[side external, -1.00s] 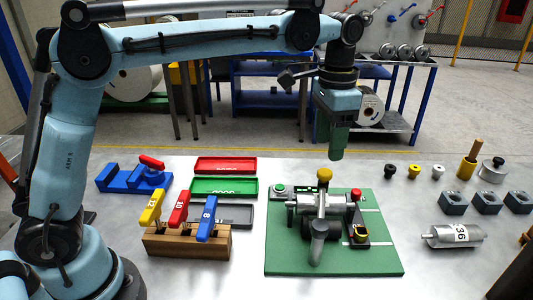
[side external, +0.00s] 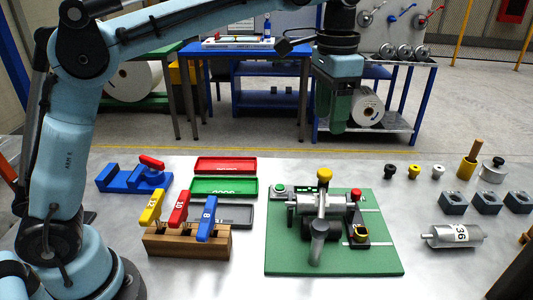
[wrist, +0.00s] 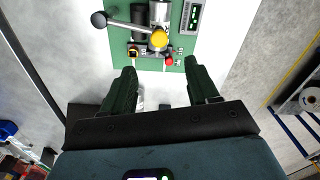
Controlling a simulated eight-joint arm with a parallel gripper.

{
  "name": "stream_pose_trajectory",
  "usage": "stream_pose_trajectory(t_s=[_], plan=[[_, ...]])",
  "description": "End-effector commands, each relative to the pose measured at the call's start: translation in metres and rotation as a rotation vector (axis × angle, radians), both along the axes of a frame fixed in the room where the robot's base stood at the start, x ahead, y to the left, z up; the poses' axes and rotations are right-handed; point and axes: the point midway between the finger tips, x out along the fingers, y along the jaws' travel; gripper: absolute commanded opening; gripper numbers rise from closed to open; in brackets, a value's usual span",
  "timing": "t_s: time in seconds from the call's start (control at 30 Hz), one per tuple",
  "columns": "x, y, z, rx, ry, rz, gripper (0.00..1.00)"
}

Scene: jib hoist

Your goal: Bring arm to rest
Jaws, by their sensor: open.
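My gripper (side external: 338,122) hangs pointing down, high above the table and behind the green baseplate in the side view. In the wrist view its two green fingers (wrist: 164,88) are spread apart with nothing between them. The green baseplate (side external: 290,258) carries the hoist fixture (side external: 322,204), a metal cylinder with a yellow knob (side external: 324,174), a red button and a green button. A lever with a dark ball end (wrist: 99,19) shows on the fixture in the wrist view. My gripper touches nothing.
A wooden block (side external: 188,242) holds yellow, red and blue numbered handles. Red, green and grey trays (side external: 224,187) lie behind it, a blue stand (side external: 133,179) to their left. A cylinder marked 36 (side external: 453,236), grey blocks (side external: 485,201) and small knobs stand at right.

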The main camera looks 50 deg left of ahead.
Motion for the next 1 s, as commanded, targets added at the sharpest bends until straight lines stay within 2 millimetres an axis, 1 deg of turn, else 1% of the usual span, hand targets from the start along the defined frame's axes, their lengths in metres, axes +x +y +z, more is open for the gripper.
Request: stream_pose_trajectory(t_s=[0.17,0.23,0.37,0.47,0.67,0.8,0.9,1.0], plan=[[-0.017,0.023,0.001,-0.023,-0.08,0.076,0.59],[-0.026,0.034,-0.001,-0.034,-0.123,0.114,0.59],[-0.046,0.053,-0.009,-0.056,-0.2,0.184,0.59],[-0.063,0.067,-0.019,-0.073,-0.26,0.237,0.59],[-0.1,0.092,-0.047,-0.105,-0.38,0.34,0.59],[-0.125,0.106,-0.073,-0.128,-0.463,0.41,0.59],[-0.14,0.114,-0.091,-0.142,-0.514,0.451,0.59],[-0.151,0.119,-0.105,-0.153,-0.552,0.482,0.59]])
